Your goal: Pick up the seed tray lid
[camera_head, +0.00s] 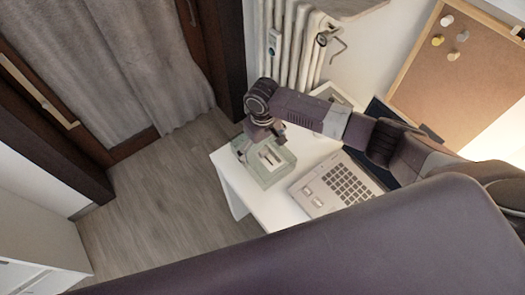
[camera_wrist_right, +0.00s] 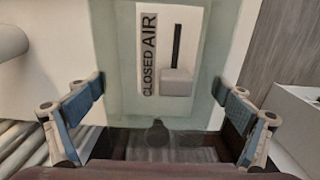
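The seed tray lid (camera_head: 270,178) is a pale green, see-through box shape on the near left corner of the white desk. In the right wrist view the lid (camera_wrist_right: 118,105) fills the middle, with a white vent panel marked "CLOSED AIR" and a slider. My right gripper (camera_head: 266,130) is over the lid's far side, pointing down. In the wrist view its two fingers (camera_wrist_right: 160,100) are wide apart, one near each side edge of the lid. I cannot tell whether they touch it. What lies under the lid is hidden. My left gripper is not in view.
The white desk (camera_head: 234,182) carries an open laptop (camera_head: 338,186) right of the lid. A radiator (camera_head: 293,45) stands behind the desk, and a corkboard (camera_head: 462,62) is at the upper right. Open wood floor (camera_head: 160,205) lies left of the desk.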

